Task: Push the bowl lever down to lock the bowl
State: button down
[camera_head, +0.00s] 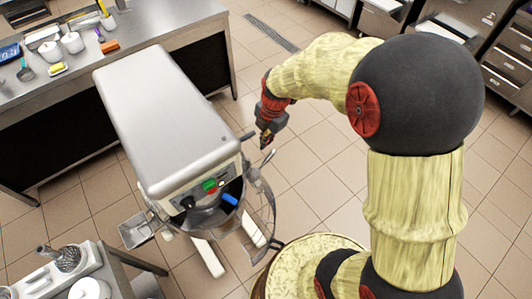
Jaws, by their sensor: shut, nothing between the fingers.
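A large grey floor mixer (165,115) stands left of centre, with green and red buttons (210,186) on its front panel. Its metal bowl (200,217) sits under the head, partly hidden by the head and a wire guard. A thin lever with a pale tip (268,157) sticks up at the mixer's right side, and a short dark handle (247,136) shows just above it. I cannot tell for sure which is the bowl lever. My gripper (266,143) is shut and empty, pointing down close to both. Whether it touches either is not clear.
A steel counter (170,22) with white containers and tools stands at the back left. A smaller table (118,262) with a whisk and containers is at the front left. Steel cabinets line the right back. Tiled floor (310,170) right of the mixer is clear.

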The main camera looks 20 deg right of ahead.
send_over(264, 161)
jog(key=s, duration=0.1)
notch_tip(264, 161, down, 12)
jog(key=shift+r, duration=0.1)
jog(key=shift+w+d+f, duration=0.25)
jog(key=shift+d+f, duration=0.1)
jog(key=shift+f, duration=0.15)
jog(key=shift+f+b, duration=0.15)
jog(key=shift+b, duration=0.4)
